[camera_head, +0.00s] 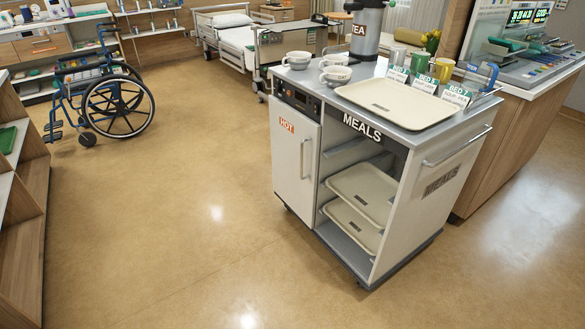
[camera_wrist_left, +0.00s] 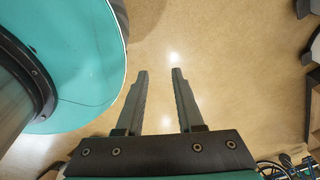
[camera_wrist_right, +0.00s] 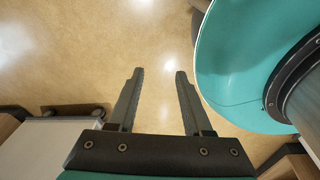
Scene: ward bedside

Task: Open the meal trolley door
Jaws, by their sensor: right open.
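The meal trolley (camera_head: 420,190) stands right of centre in the head view. Its white door (camera_head: 294,152), labelled HOT, is shut on the trolley's left front, with a vertical handle (camera_head: 303,158) near the door's right edge. The bay to the right of the door is open and holds trays. My left gripper (camera_wrist_left: 159,72) shows in the left wrist view, open and empty above bare floor. My right gripper (camera_wrist_right: 159,73) shows in the right wrist view, open and empty above the floor. Neither gripper shows in the head view, and neither touches the trolley.
Cups (camera_head: 336,74), an urn (camera_head: 367,28) and a tray (camera_head: 396,103) stand on the trolley top. A wheelchair (camera_head: 118,105) is at the back left, a bed (camera_head: 232,38) behind. A wooden shelf (camera_head: 30,190) edges the left. The floor before the door is clear.

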